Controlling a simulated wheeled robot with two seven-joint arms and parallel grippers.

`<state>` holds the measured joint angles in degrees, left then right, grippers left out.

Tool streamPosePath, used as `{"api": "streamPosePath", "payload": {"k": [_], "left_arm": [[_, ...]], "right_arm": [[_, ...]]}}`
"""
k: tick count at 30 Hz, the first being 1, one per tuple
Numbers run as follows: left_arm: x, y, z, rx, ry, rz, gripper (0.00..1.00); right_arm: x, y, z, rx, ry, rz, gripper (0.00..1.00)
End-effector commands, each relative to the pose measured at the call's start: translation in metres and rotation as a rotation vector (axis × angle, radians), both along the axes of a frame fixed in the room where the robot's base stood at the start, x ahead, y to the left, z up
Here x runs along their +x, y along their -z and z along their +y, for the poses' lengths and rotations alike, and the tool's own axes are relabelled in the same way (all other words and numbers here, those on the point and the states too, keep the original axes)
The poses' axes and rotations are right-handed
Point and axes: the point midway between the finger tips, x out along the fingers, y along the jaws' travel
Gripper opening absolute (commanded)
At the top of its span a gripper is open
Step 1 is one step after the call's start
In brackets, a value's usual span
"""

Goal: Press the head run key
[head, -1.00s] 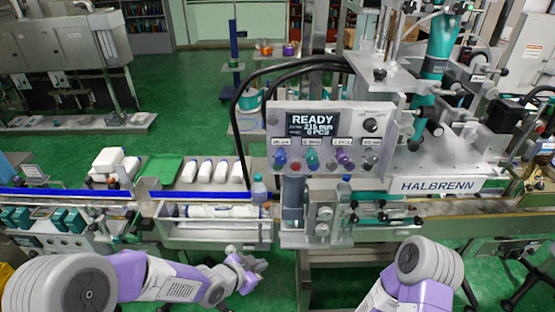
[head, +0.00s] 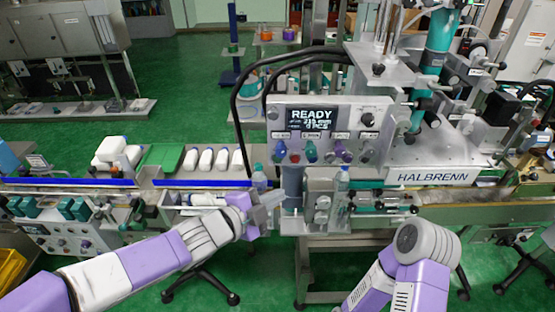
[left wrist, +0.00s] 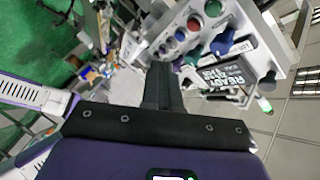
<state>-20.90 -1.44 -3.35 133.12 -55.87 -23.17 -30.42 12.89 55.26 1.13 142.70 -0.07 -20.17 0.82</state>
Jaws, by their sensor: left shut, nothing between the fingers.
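The control panel (head: 350,118) has a lit display (head: 312,118) reading READY, 215 mm and 0 PCS. Below it is a row of coloured keys and knobs, including a red one (head: 295,158); their labels are too small to tell which is the head run key. My left gripper (head: 272,198) is shut and empty, below and left of the panel and apart from it. In the left wrist view its shut fingers (left wrist: 162,85) point towards the panel (left wrist: 268,42), with its display (left wrist: 222,78) beside the coloured keys. My right gripper is out of view.
Several white bottles (head: 206,160) lie behind the blue rail. Black hoses (head: 238,115) arch left of the panel.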

Motion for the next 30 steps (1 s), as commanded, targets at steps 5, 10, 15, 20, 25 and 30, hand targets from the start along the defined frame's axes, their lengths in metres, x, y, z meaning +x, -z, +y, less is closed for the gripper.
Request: {"api": "streamPosePath", "payload": {"k": [5, 10, 15, 20, 25, 30], "left_arm": [[0.016, -0.001, 0.0, 0.001, -0.002, 0.003, 0.0], [0.04, -0.001, 0.0, 0.002, -0.002, 0.004, 0.0], [0.063, -0.002, 0.001, 0.001, -0.003, 0.003, 0.0], [0.078, -0.001, 0.0, 0.001, -0.002, 0.002, 0.0], [0.086, 0.0, 0.0, 0.0, -0.002, 0.003, 0.0], [0.087, 0.0, 0.0, -0.001, -0.001, 0.002, 0.0]], "right_arm": [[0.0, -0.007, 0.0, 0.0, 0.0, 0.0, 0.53], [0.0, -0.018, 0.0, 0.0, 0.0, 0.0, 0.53], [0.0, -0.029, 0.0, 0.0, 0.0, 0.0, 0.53], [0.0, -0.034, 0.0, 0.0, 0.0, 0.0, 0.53], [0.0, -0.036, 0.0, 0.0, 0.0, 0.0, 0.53], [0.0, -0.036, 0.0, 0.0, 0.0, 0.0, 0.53]]}}
